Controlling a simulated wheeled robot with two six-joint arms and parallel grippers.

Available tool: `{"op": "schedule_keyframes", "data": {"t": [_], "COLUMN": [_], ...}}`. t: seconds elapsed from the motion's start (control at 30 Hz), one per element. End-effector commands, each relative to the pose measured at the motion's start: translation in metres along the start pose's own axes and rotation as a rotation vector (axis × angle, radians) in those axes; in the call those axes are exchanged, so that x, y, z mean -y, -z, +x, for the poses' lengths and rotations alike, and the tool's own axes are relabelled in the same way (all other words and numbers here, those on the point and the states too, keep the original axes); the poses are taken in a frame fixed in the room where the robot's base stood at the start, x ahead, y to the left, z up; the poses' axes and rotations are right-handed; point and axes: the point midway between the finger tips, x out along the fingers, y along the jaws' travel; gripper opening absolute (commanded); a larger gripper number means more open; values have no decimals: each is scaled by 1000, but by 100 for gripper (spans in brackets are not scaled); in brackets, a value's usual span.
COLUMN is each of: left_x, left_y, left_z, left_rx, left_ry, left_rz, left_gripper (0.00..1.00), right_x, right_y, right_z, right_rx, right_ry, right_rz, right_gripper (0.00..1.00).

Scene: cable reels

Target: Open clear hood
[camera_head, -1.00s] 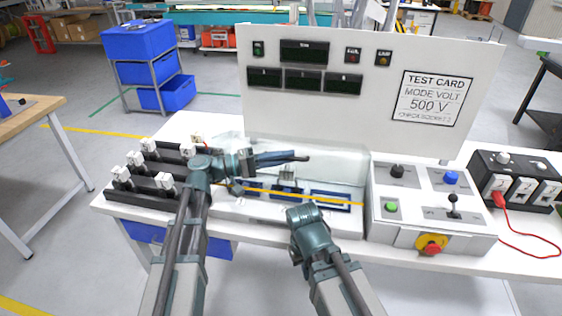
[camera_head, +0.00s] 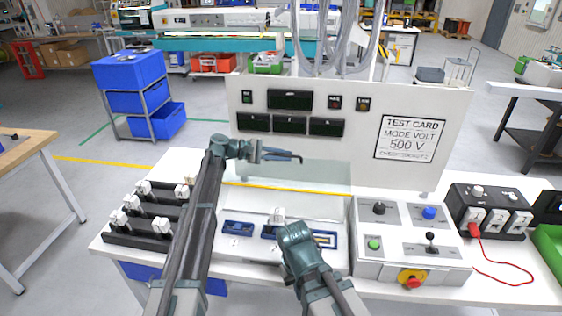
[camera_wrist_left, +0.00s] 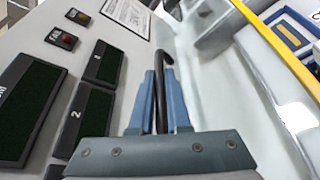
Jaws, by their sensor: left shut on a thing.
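The clear hood (camera_head: 325,174) is a see-through sheet with a yellow edge strip (camera_head: 285,188). It stands raised before the tall white panel, its strip behind the blue-framed nests. The strip and clear sheet also show in the left wrist view (camera_wrist_left: 275,42). My left gripper (camera_head: 284,156) is above the strip, in front of the panel. Its blue fingers (camera_wrist_left: 160,98) are shut on a dark rod with a hooked end (camera_wrist_left: 166,62). I cannot tell whether the hook touches the hood. My right gripper (camera_head: 292,236) is low over the nests; its fingers are hidden.
The white panel (camera_head: 250,160) carries dark displays and a test card (camera_head: 410,138). A control box (camera_head: 405,258) with buttons and a lever stands right of the nests. Black racks (camera_head: 140,235) with white plugs stand at the left. A black socket box (camera_head: 490,205) has a red cable.

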Motion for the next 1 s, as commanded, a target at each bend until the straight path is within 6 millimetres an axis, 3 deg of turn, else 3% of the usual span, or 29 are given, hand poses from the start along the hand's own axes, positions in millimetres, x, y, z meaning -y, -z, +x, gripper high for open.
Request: {"op": "schedule_keyframes", "data": {"t": [0.1,0.3,0.97,1.0], "left_x": [-7,-11,-14,-14], "left_y": [17,31,38,38], "left_z": [6,12,15,15], "left_rx": [0,-1,-2,-2], "left_ry": [20,24,24,23], "left_rz": [-40,-49,-46,-46], "left_gripper": [0,0,0,22], "right_x": [0,1,1,1], "right_y": [0,1,1,1], "right_z": [4,10,13,13], "right_rx": [0,0,0,0], "right_ry": [0,0,0,0], "right_rz": [0,0,0,0], "right_gripper": [0,0,0,0]}}
